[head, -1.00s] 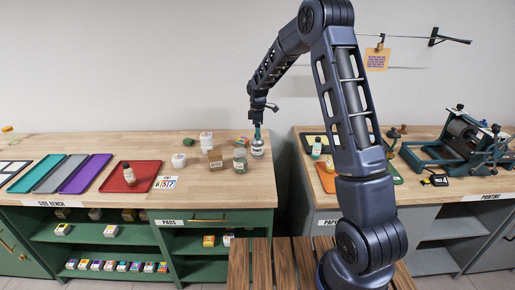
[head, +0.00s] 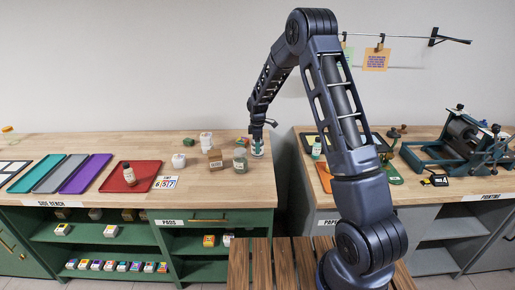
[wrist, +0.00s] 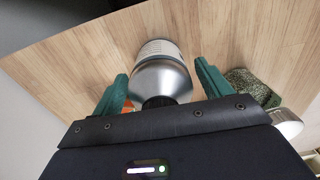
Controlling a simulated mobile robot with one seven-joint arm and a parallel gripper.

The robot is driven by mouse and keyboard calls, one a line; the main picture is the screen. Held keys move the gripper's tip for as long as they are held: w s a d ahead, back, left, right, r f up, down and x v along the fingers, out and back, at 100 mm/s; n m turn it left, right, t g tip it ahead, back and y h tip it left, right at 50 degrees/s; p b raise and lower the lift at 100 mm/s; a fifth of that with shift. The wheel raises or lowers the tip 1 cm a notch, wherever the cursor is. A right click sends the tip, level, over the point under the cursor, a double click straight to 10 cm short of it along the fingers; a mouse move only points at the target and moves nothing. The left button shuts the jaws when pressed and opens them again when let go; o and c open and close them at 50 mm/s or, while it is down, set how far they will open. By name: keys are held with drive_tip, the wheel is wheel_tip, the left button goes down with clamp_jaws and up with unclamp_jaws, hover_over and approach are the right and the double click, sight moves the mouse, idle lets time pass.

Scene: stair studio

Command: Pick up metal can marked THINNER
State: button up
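A silver metal can (wrist: 160,77) with a dark cap and a pale label stands on the wooden bench top; its lettering cannot be read. In the head view the can (head: 257,152) is at the bench's right end, partly covered by my gripper (head: 257,141). My gripper is right over the can, with its teal fingers on either side of the can's upper part. In the wrist view my gripper (wrist: 161,72) is open, with narrow gaps between the fingers and the can.
A glass jar (head: 240,160) with dark contents stands close left of the can. A cardboard box (head: 215,158), white containers (head: 206,139) and a red tray (head: 132,176) are farther left. The bench's right edge and a gap to the other bench are close by.

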drive_tip(key=c, duration=1.1)
drive_tip(key=shift+o, duration=0.2)
drive_tip(key=shift+r, duration=0.1)
